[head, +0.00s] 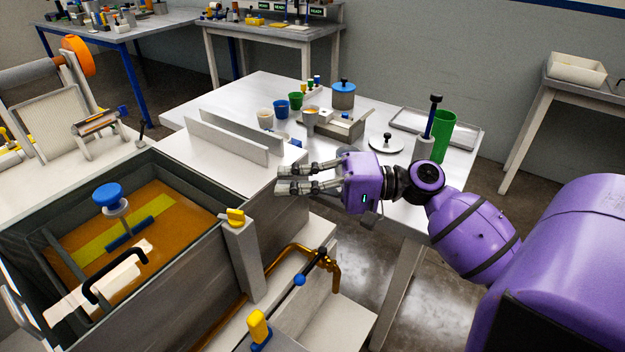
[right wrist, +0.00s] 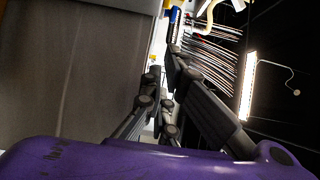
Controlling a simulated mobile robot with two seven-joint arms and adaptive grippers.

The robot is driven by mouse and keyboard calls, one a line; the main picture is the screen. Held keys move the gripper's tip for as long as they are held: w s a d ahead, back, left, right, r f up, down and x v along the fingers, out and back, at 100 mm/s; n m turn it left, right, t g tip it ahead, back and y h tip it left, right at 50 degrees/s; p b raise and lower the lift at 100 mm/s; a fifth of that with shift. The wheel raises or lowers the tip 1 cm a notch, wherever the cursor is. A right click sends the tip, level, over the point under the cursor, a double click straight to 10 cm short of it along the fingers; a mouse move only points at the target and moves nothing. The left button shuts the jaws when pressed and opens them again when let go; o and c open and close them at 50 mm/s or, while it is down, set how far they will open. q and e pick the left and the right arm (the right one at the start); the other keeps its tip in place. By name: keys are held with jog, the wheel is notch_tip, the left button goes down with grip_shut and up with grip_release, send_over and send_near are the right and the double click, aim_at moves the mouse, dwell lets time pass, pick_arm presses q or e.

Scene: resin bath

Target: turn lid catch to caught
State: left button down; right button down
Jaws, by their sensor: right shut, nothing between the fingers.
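The resin bath (head: 190,262) is an open grey tank at the lower left with amber liquid inside. A small yellow catch (head: 235,216) sits on top of a grey post at the bath's right edge; it looks like the lid catch. A clear panel with a black handle (head: 113,272) lies over the front part of the bath. My right gripper (head: 279,179) is shut and empty, pointing left, beyond and to the right of the yellow catch and apart from it. Its fingers also show in the right wrist view (right wrist: 172,62). My left gripper is out of view.
A yellow handle on a blue base (head: 258,328) and a copper pipe (head: 330,268) stand right of the bath. A blue knob (head: 107,195) rises inside it. The white table (head: 240,95) behind holds cups, a green cylinder (head: 443,130) and a tray (head: 470,141).

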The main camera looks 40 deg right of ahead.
aim_at(236, 216)
jog(key=a+p, duration=0.1)
jog(key=a, duration=0.5)
jog(key=shift+s+p, duration=0.25)
jog(key=shift+p, duration=0.1)
